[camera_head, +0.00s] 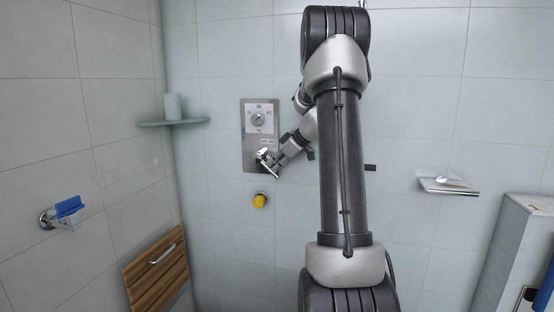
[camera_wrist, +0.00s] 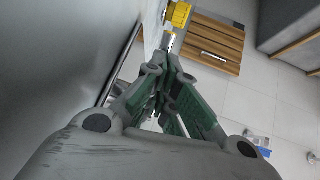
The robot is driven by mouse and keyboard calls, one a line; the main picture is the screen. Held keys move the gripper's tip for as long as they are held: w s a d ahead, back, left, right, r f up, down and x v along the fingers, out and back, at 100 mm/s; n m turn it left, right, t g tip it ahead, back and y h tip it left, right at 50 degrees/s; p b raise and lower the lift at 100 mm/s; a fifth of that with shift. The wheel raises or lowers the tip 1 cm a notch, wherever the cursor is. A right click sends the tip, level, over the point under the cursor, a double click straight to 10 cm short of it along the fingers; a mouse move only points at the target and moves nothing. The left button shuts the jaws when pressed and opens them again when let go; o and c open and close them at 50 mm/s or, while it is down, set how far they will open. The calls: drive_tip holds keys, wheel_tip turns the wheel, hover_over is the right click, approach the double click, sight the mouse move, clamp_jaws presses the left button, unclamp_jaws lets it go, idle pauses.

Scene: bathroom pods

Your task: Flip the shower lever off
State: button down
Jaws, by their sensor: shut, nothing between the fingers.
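The silver shower lever (camera_head: 264,154) is at the panel's lower right. My gripper (camera_head: 273,161) is shut and empty, with its fingertips at the lever, partly covering it. I cannot tell whether they touch. In the wrist view the green-padded fingers (camera_wrist: 168,72) come together close beside the wall. The lever is hard to make out there.
A yellow knob (camera_head: 260,200) sits on the wall below the panel; it also shows in the wrist view (camera_wrist: 178,14). A wooden fold-down seat (camera_head: 157,268) is at lower left. A corner shelf (camera_head: 186,122) holds a cup (camera_head: 172,106). A soap dish (camera_head: 446,185) is at right.

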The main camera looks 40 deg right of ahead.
sight(271, 172)
drive_tip(key=shift+f+t+y, duration=0.3)
drive_tip(key=shift+f+t, duration=0.05)
drive_tip(key=shift+t, duration=0.05)
drive_tip(key=shift+w+a+f+m+t+y, duration=0.2)
drive_tip(key=shift+f+m+t+y, duration=0.1)
drive_tip(key=shift+f+t+y, duration=0.3)
drive_tip(key=shift+w+a+f+t+y, duration=0.15)
drive_tip(key=shift+w+f+t+y, duration=0.15)
drive_tip(key=shift+t, duration=0.3)
drive_tip(key=shift+w+a+f+t+y, duration=0.1)
drive_tip(key=shift+f+t+y, duration=0.1)
drive_tip(key=shift+f+t, duration=0.3)
drive_tip(key=shift+w+a+f, duration=0.55)
drive_tip(key=shift+w+a, duration=0.05)
drive_tip(key=shift+w, duration=0.1)
drive_tip(key=shift+w+a, duration=0.1)
